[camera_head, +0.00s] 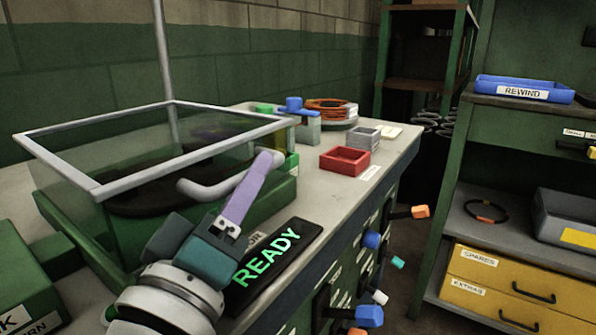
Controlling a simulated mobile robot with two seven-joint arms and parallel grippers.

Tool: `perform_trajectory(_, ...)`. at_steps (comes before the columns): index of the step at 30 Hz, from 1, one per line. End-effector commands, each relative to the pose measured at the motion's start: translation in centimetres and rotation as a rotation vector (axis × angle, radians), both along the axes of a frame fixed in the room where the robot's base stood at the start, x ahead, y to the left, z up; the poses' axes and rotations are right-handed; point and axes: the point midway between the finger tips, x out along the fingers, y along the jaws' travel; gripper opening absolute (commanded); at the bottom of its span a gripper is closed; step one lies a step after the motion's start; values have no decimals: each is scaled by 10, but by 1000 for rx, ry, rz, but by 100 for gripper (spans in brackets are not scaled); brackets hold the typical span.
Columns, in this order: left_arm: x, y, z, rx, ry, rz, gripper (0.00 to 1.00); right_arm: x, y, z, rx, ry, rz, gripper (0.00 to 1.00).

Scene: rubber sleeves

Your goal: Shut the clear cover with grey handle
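The clear cover (85,168) is a see-through box with a light grey rim, on a green base (75,235) on the bench at left. Its grey handle (200,189) is a curved bar at the near right side. My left gripper (265,161) has purple fingers and reaches up from the bottom of the view to the handle's right part. The fingers overlap the handle in the picture and hide some of it. They show edge-on, so I cannot tell whether they grip it. I cannot tell how far the cover stands open. My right gripper is not in view.
A black READY sign (266,263) lies right beside my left gripper. A red tray (344,161), a grey tray (363,138) and an orange coil (328,105) sit farther back on the bench. A green box (30,280) is at the lower left. Shelves stand at right.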

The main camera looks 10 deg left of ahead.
Motion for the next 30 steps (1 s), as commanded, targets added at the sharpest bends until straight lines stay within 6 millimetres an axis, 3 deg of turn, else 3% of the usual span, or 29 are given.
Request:
perform_trajectory(4,0,1,1,1,-4,2,47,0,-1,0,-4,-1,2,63)
perform_trajectory(13,-3,1,2,1,-8,2,47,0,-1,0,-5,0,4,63)
perform_trajectory(24,-59,6,-15,3,-3,1,47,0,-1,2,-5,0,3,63)
perform_trajectory(30,-72,7,-18,1,-6,2,47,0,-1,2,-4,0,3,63)
